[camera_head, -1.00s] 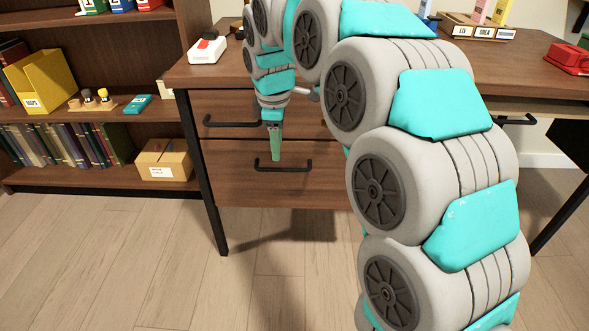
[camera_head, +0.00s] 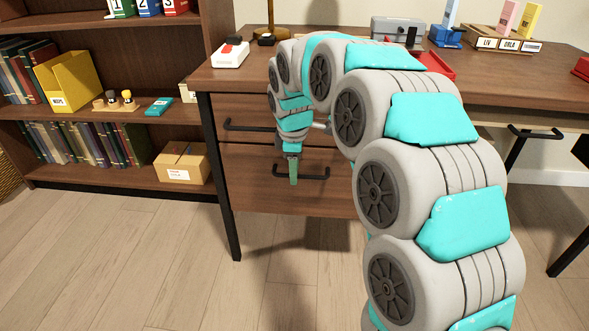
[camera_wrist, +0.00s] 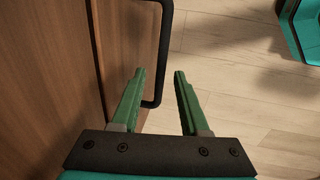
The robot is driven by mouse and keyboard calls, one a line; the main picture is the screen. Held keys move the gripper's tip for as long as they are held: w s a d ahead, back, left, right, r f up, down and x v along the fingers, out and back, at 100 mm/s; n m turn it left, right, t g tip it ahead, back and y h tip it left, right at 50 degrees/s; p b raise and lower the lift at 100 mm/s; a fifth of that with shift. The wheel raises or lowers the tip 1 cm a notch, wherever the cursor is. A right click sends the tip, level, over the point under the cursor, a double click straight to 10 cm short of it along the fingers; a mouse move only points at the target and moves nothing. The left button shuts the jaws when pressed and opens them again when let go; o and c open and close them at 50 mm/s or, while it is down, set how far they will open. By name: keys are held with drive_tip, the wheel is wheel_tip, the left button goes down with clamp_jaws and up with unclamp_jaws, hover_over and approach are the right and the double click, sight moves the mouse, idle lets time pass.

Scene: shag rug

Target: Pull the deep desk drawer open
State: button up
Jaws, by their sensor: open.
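The deep lower desk drawer (camera_head: 245,185) has a wooden front and looks shut. Its dark bar handle (camera_head: 318,177) runs level across the front. My gripper (camera_head: 293,180) is in front of this handle, its green fingers pointing down and overlapping the bar in the head view. In the wrist view, my gripper (camera_wrist: 159,72) is open, with the handle (camera_wrist: 165,35) showing in the gap between the two fingers, nearer the left one. The left finger hides part of the handle's end. I cannot tell whether a finger touches the bar.
A shallower drawer with its own handle (camera_head: 245,127) is above. The desk's black leg (camera_head: 223,190) stands at the left, beside a bookshelf (camera_head: 110,183) holding a cardboard box (camera_head: 182,168). The wooden floor (camera_head: 180,260) before the desk is clear.

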drive_tip(key=shift+c, duration=0.3)
clamp_jaws()
idle(1.1)
